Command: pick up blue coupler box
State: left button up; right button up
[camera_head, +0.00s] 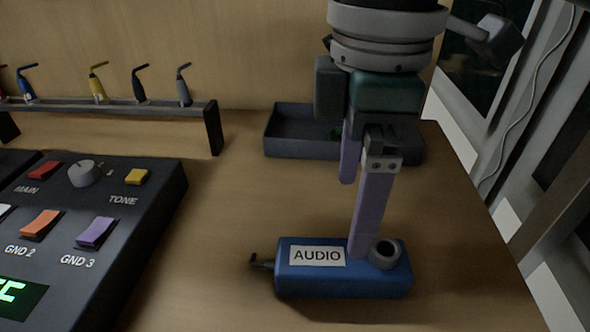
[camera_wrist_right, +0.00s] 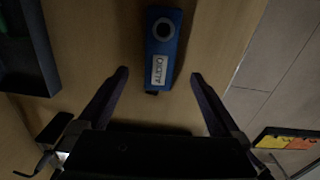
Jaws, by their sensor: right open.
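The blue coupler box (camera_head: 335,283) lies on the wooden table in the head view, with a white AUDIO label, a dark round socket at its right end and a small hook at its left end. It also shows in the right wrist view (camera_wrist_right: 155,72), ahead of the fingertips and between their lines. My right gripper (camera_head: 352,215) is open and empty, pointing down; one purple finger overlaps the box in the head view. In the right wrist view the open fingers (camera_wrist_right: 158,75) show on both sides. I cannot tell whether a finger touches the box. My left gripper is out of view.
A dark tray (camera_head: 285,148) stands behind the gripper. A control panel (camera_head: 150,205) with coloured buttons fills the left. A dark rack (camera_head: 150,108) with several coloured hooked plugs stands at the back left. The table's right edge is near, by the windows.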

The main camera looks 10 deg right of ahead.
aim_at(344, 256)
notch_tip(344, 256, down, 10)
jog(key=shift+s+d+r+b, duration=0.1)
jog(key=shift+r+b, duration=0.15)
jog(key=shift+b, duration=0.8)
grip_shut()
